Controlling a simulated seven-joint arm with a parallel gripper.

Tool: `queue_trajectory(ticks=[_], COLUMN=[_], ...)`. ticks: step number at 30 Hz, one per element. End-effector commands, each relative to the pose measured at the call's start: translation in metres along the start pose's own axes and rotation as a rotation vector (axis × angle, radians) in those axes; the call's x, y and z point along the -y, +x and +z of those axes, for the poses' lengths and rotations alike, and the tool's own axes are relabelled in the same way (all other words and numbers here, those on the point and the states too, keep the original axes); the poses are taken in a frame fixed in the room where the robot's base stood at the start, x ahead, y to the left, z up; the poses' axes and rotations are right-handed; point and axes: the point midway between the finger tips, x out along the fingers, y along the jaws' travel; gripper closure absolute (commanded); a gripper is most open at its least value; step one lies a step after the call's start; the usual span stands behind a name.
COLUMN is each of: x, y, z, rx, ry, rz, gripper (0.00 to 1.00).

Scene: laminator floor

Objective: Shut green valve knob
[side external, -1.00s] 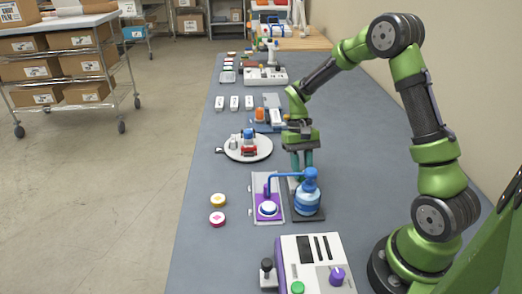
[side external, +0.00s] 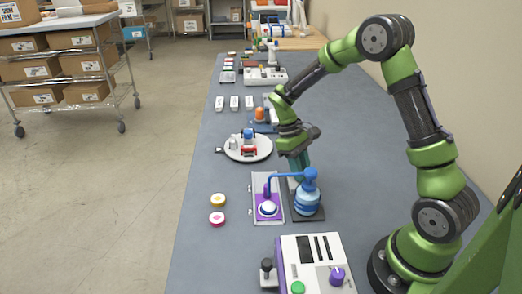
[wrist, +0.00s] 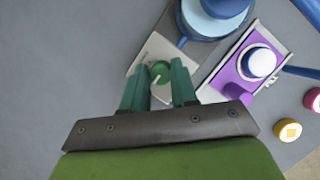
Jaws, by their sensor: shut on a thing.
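The green valve knob (wrist: 160,68) shows in the wrist view on a light grey plate (wrist: 161,46) beside the blue dispenser. It sits between the two teal fingers of my gripper (wrist: 158,74), which is shut on it. In the side external view my gripper (side external: 300,166) is tilted, with its fingertips just behind the blue dispenser (side external: 308,201). The knob is hidden in that view.
A purple plate with a white dome (side external: 267,209) stands left of the dispenser, under its blue spout. A white plate (side external: 262,148) with small toys lies farther back. A control box (side external: 305,250) stands in front. Two round discs (side external: 217,218) lie at the left edge.

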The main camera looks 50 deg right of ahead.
Motion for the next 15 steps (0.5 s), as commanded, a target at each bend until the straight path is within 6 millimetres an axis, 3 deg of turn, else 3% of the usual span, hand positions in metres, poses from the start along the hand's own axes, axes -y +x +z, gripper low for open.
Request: queue_trajectory(ticks=[13,14,15], x=[-0.0003,-0.0003,-0.0003], y=[-0.0007,-0.0007,-0.0007], z=[-0.0010,-0.0010,-0.0010], rx=[-0.005,-0.004,-0.004], ry=[-0.013,-0.013,-0.012], rz=[0.007,0.006,0.006], gripper=[1.00,0.69,0.63])
